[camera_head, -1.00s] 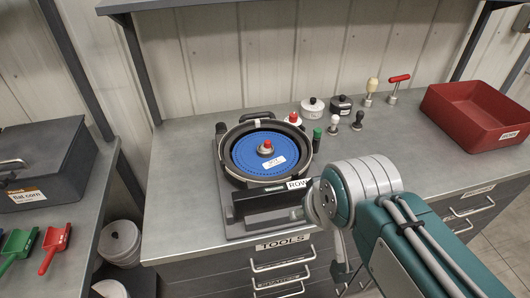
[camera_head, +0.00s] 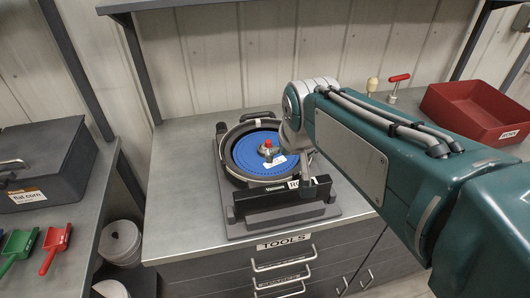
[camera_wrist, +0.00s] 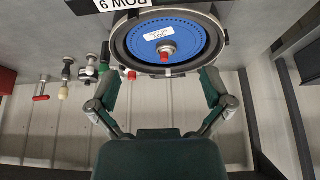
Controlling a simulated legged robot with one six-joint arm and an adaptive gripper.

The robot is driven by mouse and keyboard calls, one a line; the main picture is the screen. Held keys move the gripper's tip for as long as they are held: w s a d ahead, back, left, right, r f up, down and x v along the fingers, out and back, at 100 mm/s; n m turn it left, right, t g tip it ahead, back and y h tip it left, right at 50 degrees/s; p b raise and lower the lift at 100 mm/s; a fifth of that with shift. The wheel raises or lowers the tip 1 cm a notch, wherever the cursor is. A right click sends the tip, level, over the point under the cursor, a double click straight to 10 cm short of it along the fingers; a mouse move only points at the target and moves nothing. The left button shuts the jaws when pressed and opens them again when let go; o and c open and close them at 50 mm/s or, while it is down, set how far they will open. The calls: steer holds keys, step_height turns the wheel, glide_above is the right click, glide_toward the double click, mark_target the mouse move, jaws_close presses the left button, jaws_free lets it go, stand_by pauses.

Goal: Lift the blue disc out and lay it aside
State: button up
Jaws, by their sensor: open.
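The blue disc (camera_head: 262,154) lies flat inside the round dark housing (camera_head: 226,166) of the seed meter. It has a red-tipped hub (camera_head: 268,143) at its centre and a white label. In the wrist view the blue disc (camera_wrist: 190,45) is at the top, with its hub (camera_wrist: 166,51) pointing towards the camera. My gripper (camera_wrist: 162,74) is open and empty, its two fingers spread to either side of the hub and apart from it. In the head view my arm hides the disc's right surroundings, and the gripper is mostly hidden.
The meter stands on a grey base with a black front bar and a ROW label (camera_head: 300,184). Small tools, including a red-handled one (camera_head: 397,82), stand along the wall. A red bin (camera_head: 475,108) is at right. The bench left of the meter (camera_head: 180,165) is clear.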

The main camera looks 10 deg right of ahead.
glide_toward(266, 146)
steer(key=shift+g, duration=0.3)
steer(key=x, duration=0.6)
steer(key=shift+s, duration=0.1)
steer(key=x, duration=0.5)
steer(key=shift+w, duration=0.4)
steer(key=c, duration=1.1)
